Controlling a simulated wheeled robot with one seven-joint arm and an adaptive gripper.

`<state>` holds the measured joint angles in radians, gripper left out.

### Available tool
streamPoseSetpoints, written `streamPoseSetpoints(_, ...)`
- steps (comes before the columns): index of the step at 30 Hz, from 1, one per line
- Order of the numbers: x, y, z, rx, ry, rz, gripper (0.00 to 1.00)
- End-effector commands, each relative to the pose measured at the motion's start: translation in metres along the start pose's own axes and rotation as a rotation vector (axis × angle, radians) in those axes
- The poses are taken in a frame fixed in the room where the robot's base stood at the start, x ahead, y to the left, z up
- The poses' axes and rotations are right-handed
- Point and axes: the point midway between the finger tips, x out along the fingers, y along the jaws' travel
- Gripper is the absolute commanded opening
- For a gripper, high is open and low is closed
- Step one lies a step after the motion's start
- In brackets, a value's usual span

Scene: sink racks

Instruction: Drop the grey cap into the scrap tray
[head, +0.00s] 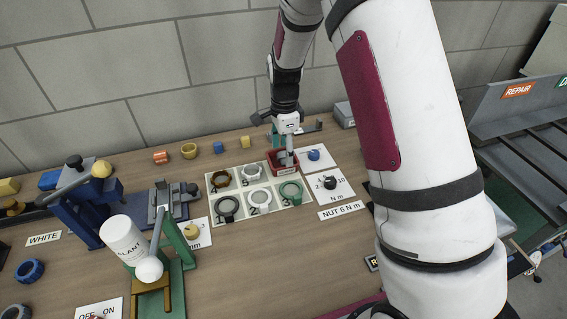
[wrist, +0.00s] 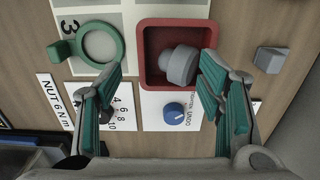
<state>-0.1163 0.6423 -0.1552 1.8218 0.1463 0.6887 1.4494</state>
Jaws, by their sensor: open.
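The grey cap (wrist: 181,66), a rounded grey piece with a narrower knob at one end, is inside the red scrap tray (wrist: 146,50) in the wrist view. It appears to lie tilted on the tray floor, toward the right wall. The red tray (head: 272,155) also shows in the head view, partly covered by my gripper (head: 287,152). In the wrist view my gripper (wrist: 160,75) is open, with its teal fingers spread wide and nothing between them. It is above the tray's near side, and the right finger overlaps the tray's near right corner.
A blue knob (wrist: 175,111) and a dial card (head: 322,188) are close by. A grey block (wrist: 270,60) sits right of the tray in the wrist view.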

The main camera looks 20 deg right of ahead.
Motion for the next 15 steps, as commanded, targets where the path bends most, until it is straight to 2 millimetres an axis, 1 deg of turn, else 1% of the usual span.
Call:
streamPoseSetpoints(1,-0.01,-0.001,0.0,-0.001,0.0,-0.004,0.62)
streamPoseSetpoints(9,-0.065,-0.001,0.001,-0.001,0.0,-0.005,0.62)
streamPoseSetpoints(12,-0.082,0.0,0.0,-0.001,0.0,-0.004,0.62)
streamPoseSetpoints(15,-0.095,-0.001,0.0,-0.001,0.001,-0.002,0.62)
